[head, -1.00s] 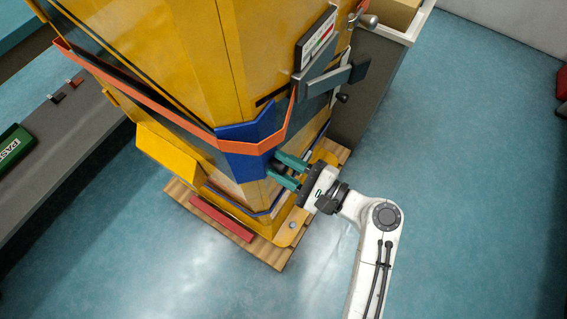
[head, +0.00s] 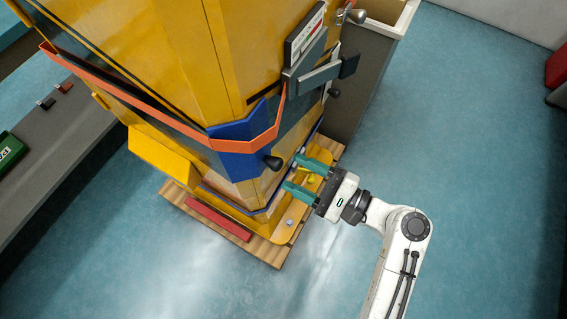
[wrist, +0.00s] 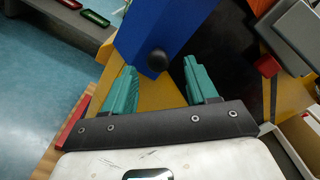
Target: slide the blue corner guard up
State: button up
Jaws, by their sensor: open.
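The blue corner guard (head: 236,155) sits on the front corner of the yellow cabinet (head: 170,55), with an orange strap (head: 180,129) running across it. A black knob (head: 273,162) sticks out from the guard's lower right side. My gripper (head: 295,172) is open and empty, to the right of the knob and apart from it. In the wrist view the blue guard (wrist: 150,30) is ahead, and its knob (wrist: 158,60) shows between and beyond the two green fingers (wrist: 160,85).
The cabinet stands on a wooden pallet (head: 262,251) with a red block (head: 218,220) at its front. A grey lever (head: 318,75) juts from the cabinet's right side. A grey bench (head: 60,150) is at left.

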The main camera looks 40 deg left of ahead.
jog(key=v, duration=0.5)
jog(key=shift+d, duration=0.15)
dwell(0.3)
jog(key=s+d+f+n+t+h+p, duration=0.1)
jog(key=s+d+f+t+h, duration=0.15)
jog(key=d, duration=0.35)
jog(key=s+d+f+n+t+h+p, duration=0.1)
jog(key=d+f+h, duration=0.3)
jog(key=d, duration=0.3)
jog(key=s+d+f+n+t+h, duration=0.1)
jog(key=d+f+n+h, duration=0.1)
jog(key=d+f+h, duration=0.3)
jog(key=s+d+r+h, duration=0.1)
jog(key=s+d+h, duration=0.1)
jog(key=d, duration=0.4)
jog(key=s+d+r+n+h+p, duration=0.1)
jog(key=s+d+r+h, duration=0.1)
jog(key=s+d, duration=0.2)
jog(key=s+d+r+h, duration=0.2)
jog(key=s+d, duration=0.1)
jog(key=d, duration=0.6)
jog(key=shift+s+d+n+p, duration=0.15)
jog(key=shift+d+n+p, duration=0.05)
jog(key=shift+n+p, duration=0.2)
jog(key=shift+t, duration=0.25)
